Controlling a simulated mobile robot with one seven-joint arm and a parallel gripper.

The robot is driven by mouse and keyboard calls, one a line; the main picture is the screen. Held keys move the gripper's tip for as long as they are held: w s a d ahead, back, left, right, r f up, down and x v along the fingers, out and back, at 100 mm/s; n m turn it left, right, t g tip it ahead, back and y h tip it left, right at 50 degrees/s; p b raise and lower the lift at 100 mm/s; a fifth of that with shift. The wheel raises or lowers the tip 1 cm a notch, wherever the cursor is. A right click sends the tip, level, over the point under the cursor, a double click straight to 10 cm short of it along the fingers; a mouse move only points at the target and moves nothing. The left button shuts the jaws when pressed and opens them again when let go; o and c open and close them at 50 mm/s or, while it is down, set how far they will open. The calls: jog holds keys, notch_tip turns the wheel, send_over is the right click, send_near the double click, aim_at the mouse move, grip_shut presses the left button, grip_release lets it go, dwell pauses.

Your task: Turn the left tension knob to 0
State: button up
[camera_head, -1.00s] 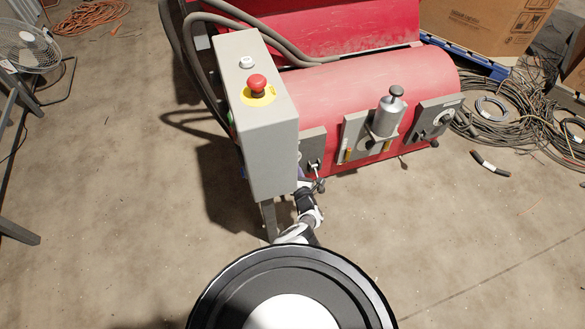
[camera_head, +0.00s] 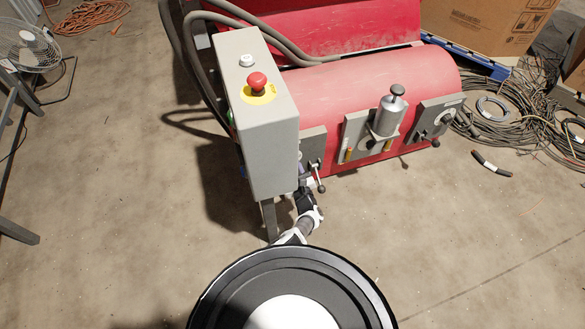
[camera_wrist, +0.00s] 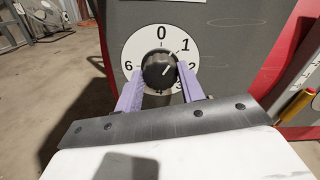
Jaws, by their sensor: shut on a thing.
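The left tension knob (camera_wrist: 159,70) is round and black, on a white dial (camera_wrist: 134,51) marked with numbers, 0 at the top. Its white pointer line slants up and right, roughly toward the 1. My gripper (camera_wrist: 158,80) has its purple fingers on both sides of the knob, shut on it. The fingers cover part of the lower dial numbers. In the head view, my gripper (camera_head: 305,184) is at the left grey panel (camera_head: 312,147) of the red machine (camera_head: 350,95). The knob itself is hidden there.
A grey control box (camera_head: 270,150) with a red emergency button (camera_head: 257,82) stands close left of my gripper. A lever (camera_head: 319,180) projects from the left panel. A silver cylinder (camera_head: 388,117) and a right panel (camera_head: 440,115) are farther right. Floor in front is clear.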

jog(key=n+b, duration=0.1)
jog(key=n, duration=0.4)
jog(key=shift+f+n, duration=0.1)
jog(key=shift+n, duration=0.3)
dwell(0.4)
jog(key=o, duration=1)
jog(key=shift+c, duration=0.2)
jog(key=shift+s, duration=0.1)
